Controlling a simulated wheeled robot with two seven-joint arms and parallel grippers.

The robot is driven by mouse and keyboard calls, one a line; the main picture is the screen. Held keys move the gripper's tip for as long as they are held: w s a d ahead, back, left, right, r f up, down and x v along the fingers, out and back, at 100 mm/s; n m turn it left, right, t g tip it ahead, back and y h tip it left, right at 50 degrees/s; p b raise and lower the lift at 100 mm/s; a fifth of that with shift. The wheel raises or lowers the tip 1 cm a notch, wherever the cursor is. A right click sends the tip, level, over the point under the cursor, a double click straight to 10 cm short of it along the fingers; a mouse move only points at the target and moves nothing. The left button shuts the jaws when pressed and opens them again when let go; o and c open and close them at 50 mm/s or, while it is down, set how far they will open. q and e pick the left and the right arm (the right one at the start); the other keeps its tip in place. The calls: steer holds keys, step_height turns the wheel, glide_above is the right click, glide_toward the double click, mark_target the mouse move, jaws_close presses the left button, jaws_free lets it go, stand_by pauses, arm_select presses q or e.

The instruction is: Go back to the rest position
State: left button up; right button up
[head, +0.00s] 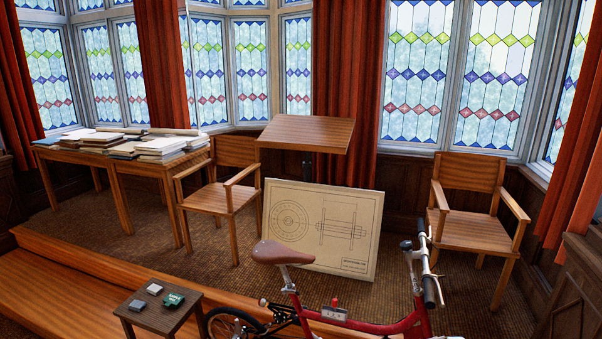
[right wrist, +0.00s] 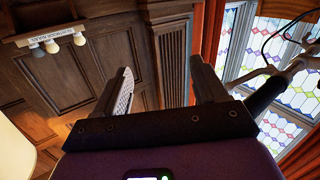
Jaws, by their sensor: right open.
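My right gripper (right wrist: 165,82) shows in the right wrist view with its two fingers spread apart. The gap between them is empty, with dark wooden panelling beyond it. Neither gripper shows in the head view. My left gripper is in none of the views.
A red bicycle (head: 408,325) with a brown saddle stands in the front. A small table (head: 160,317) with little items is left of it. A drawing board (head: 320,225) leans behind, between two wooden chairs (head: 222,197) (head: 470,232). Carpet (head: 130,255) is clear at left.

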steer(key=s+a+f+n+t+y+b, duration=0.25)
steer(key=a+f+y, duration=0.25)
steer(key=f, duration=0.8)
steer(key=s+a+f+n+t+y+b, duration=0.1)
steer(key=a+f+n+y+b, duration=0.3)
steer(key=f, duration=0.8)
steer(key=s+a+f+n+g+y+b, duration=0.2)
steer(key=s+a+f+n+g+y, duration=0.1)
steer(key=s+a+f+y, duration=0.65)
arm_select(q)
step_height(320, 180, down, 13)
steer(key=b, duration=0.2)
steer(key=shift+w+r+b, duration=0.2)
steer(key=shift+b, duration=0.15)
arm_select(e)
steer(key=s+a+f+g+y, duration=0.1)
steer(key=s+a+g, duration=0.1)
steer(key=s+a, duration=0.3)
steer(key=s+a+f+n+g+y, duration=0.1)
steer(key=s+a, duration=0.4)
steer(key=s, duration=0.6)
steer(key=shift+a+g+y, duration=0.35)
steer(key=shift+g, duration=0.4)
steer(key=shift+n, duration=0.25)
